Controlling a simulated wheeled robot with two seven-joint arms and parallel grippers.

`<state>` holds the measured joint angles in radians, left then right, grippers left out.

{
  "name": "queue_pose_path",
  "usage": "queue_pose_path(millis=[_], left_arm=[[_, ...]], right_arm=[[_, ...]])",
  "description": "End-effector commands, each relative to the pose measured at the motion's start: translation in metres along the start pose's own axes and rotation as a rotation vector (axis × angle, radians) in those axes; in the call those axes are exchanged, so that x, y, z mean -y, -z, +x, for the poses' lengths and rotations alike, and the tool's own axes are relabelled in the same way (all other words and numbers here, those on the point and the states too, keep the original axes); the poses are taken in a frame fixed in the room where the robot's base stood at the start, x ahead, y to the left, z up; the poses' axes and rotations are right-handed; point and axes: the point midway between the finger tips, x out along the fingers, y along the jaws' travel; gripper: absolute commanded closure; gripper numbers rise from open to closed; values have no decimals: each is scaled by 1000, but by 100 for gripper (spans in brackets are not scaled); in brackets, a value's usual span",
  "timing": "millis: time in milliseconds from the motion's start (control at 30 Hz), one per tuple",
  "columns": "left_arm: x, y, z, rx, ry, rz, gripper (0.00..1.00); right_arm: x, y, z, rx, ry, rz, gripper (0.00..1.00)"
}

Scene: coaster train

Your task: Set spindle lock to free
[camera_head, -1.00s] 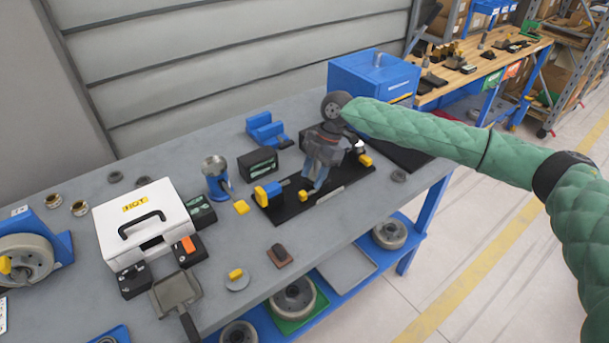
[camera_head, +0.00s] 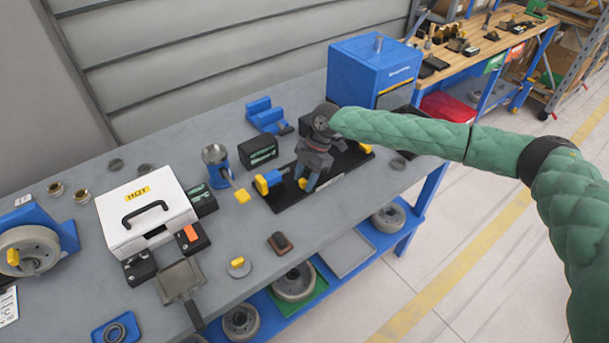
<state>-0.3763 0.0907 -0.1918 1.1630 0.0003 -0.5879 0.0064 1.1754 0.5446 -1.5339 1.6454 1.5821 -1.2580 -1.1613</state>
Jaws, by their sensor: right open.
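A black fixture plate (camera_head: 338,180) lies on the grey bench. At its left end is a blue block (camera_head: 273,178) with a yellow knob (camera_head: 261,185). A small yellow piece (camera_head: 303,184) shows at my right gripper's tips, and another yellow piece (camera_head: 366,148) is at the plate's right end. I cannot tell which of these is the spindle lock, or its setting. My right gripper (camera_head: 308,184) is open and points down over the middle of the plate, hiding part of it. I cannot tell whether it touches the small yellow piece. My left gripper is out of view.
A white box marked HOT (camera_head: 115,211) and a blue cup-topped stand (camera_head: 216,172) are to the left. A big blue box (camera_head: 368,76) is behind right. A black box (camera_head: 258,151) stands behind the plate. The bench front before the plate is fairly clear.

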Motion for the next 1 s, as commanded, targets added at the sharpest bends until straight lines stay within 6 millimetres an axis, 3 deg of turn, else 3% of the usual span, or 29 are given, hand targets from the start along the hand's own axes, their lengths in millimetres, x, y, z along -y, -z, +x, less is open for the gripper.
queue_pose_path(millis=[300,500,767,1000], left_arm=[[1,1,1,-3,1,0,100],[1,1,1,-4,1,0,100],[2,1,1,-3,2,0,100],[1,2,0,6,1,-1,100]], right_arm=[[0,0,2,0,-1,0,60],[0,0,2,0,0,0,99],[0,3,4,-1,0,-1,100],[0,23,12,-2,0,-2,100]])
